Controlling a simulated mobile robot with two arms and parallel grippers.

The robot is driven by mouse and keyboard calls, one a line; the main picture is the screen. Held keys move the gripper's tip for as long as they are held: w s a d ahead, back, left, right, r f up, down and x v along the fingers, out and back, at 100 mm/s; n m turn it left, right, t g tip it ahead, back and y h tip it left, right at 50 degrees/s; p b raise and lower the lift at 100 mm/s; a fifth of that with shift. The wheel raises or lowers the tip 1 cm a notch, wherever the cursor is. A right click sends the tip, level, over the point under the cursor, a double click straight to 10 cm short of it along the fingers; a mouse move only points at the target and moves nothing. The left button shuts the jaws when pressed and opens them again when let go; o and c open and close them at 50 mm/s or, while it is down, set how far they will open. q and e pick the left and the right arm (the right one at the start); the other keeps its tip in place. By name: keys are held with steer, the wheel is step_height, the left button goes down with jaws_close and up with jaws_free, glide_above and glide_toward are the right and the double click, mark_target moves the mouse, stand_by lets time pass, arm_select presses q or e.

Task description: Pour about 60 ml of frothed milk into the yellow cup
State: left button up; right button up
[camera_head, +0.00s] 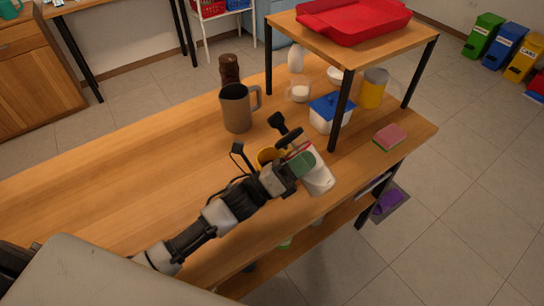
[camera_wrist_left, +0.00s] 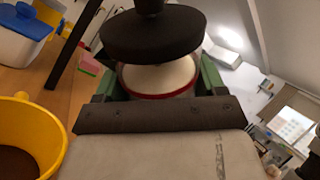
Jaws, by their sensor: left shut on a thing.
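The yellow cup (camera_head: 266,156) stands on the wooden table, partly hidden behind my left gripper in the head view. In the left wrist view the yellow cup (camera_wrist_left: 50,118) is at the lower left, with dark brown contents inside. My left gripper (camera_head: 300,164) is shut on a white container (camera_head: 320,180), just right of the cup. The container appears tilted, its top leaning left toward the cup. In the left wrist view the container (camera_wrist_left: 155,77) has a red rim and white contents, with a black disc lid (camera_wrist_left: 152,35) above it. No stream shows. My right gripper is out of view.
A blue-lidded box (camera_head: 328,113), a yellow canister (camera_head: 373,88) and a sponge (camera_head: 390,137) are at the right. The table's left is clear.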

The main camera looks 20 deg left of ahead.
arm_select(q)
steer(key=shift+a+r+n+t+y, duration=0.1)
steer(key=shift+r+n+t+y, duration=0.15)
steer(key=shift+n+t, duration=0.4)
steer(key=shift+r+n+t+y, duration=0.15)
steer(key=shift+r+n+t, duration=0.2)
steer(key=shift+n, duration=0.5)
stand_by(1.2)
steer(key=shift+w+a+f+n+t+y, duration=0.1)
steer(key=shift+f+n+t+y, duration=0.1)
steer(key=shift+n+t+y, duration=0.4)
steer(key=shift+a+f+n+t+y, duration=0.1)
steer(key=shift+f+n+t, duration=0.1)
steer(key=shift+n, duration=0.7)
stand_by(2.1)
